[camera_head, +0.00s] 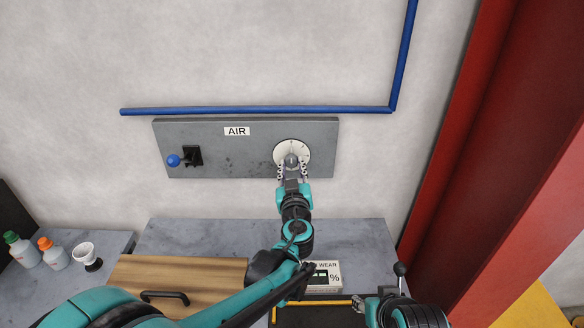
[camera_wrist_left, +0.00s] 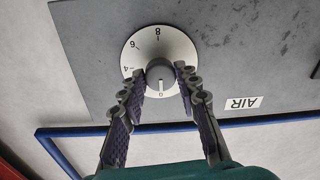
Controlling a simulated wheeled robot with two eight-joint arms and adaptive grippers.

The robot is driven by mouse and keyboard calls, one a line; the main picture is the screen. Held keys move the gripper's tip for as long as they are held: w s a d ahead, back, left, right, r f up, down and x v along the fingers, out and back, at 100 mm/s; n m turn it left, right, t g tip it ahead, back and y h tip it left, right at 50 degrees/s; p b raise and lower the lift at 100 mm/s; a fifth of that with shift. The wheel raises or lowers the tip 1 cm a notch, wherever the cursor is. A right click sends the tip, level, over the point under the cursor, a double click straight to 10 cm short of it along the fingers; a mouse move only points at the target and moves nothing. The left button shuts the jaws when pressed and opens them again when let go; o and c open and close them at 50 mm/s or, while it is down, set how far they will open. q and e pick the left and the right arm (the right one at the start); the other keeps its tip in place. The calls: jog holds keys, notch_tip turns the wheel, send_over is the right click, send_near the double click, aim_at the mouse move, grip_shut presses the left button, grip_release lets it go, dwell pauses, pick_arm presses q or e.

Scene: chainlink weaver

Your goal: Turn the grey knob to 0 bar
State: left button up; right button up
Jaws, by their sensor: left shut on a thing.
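The grey knob (camera_wrist_left: 160,77) sits at the centre of a round white dial (camera_head: 304,147) on the grey AIR panel. The dial carries numbers, with 8 at the top of the left wrist view and a 0 at the bottom edge. The knob's white pointer line points down in that view, toward the 0. My left gripper (camera_head: 292,168) is shut on the knob, one finger on each side; its fingers also show in the left wrist view (camera_wrist_left: 161,85). My right gripper (camera_head: 366,303) is low at the right, partly cut off, its fingers unclear.
The grey panel (camera_head: 222,165) also bears a blue-ended lever (camera_head: 174,160). A blue pipe (camera_head: 250,109) runs above it. A red column (camera_head: 480,130) stands right.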

pick_arm(q)
jog(key=o, duration=1.2)
jog(key=shift+c, duration=0.2)
jog(key=shift+s, duration=0.1)
jog(key=s, duration=1.2)
jog(key=shift+d, duration=0.25)
jog(key=shift+w+f, duration=0.1)
